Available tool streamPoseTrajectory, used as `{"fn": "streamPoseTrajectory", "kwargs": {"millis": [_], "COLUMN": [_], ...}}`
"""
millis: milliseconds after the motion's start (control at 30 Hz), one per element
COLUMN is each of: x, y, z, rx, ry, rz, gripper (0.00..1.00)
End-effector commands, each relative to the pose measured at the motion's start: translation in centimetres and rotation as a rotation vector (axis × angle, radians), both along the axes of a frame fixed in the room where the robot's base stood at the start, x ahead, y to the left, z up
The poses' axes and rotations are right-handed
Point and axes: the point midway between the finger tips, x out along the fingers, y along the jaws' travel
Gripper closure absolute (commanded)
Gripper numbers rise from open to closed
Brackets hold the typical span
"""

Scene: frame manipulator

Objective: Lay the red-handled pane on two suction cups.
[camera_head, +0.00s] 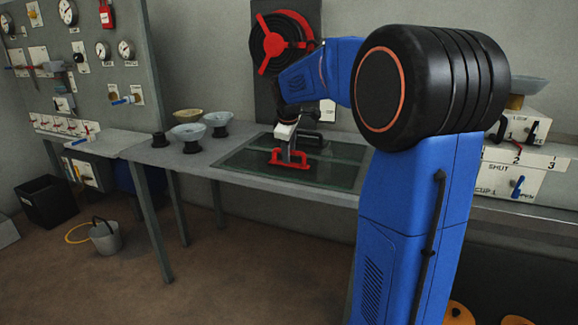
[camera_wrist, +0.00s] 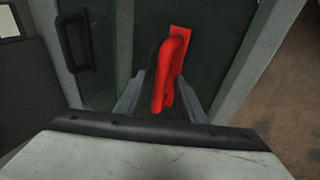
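The red handle (camera_head: 290,160) stands on a dark glass pane (camera_head: 245,164) lying on the grey table. In the wrist view the red handle (camera_wrist: 172,68) is close under my gripper (camera_wrist: 162,95). One grey finger shows on each side of it, with a dark gap visible, so the fingers look open around it. My gripper (camera_head: 288,143) is directly above the handle in the head view. Pale suction cups stand on the table to the left: a grey-blue one (camera_head: 217,119), a near one (camera_head: 187,132) and a yellowish one (camera_head: 188,114).
A black handle (camera_head: 310,140) sits on glass behind the red one; it also shows in the wrist view (camera_wrist: 76,42). A valve box (camera_head: 512,180) stands right. A red reel (camera_head: 275,42) hangs behind.

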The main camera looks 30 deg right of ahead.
Motion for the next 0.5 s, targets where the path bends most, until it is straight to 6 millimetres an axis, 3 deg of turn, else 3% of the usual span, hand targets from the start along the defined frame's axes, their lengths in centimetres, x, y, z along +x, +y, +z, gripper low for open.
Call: {"fn": "streamPoseTrajectory", "kwargs": {"millis": [267, 433, 500], "x": [0.25, 0.25, 0.24], "y": [-0.18, -0.17, -0.17], "z": [-0.65, -0.64, -0.63], "rx": [0.0, 0.0, 0.0], "ry": [0.0, 0.0, 0.0], "rz": [0.0, 0.0, 0.0], "gripper": [0.64, 1.0, 1.0]}}
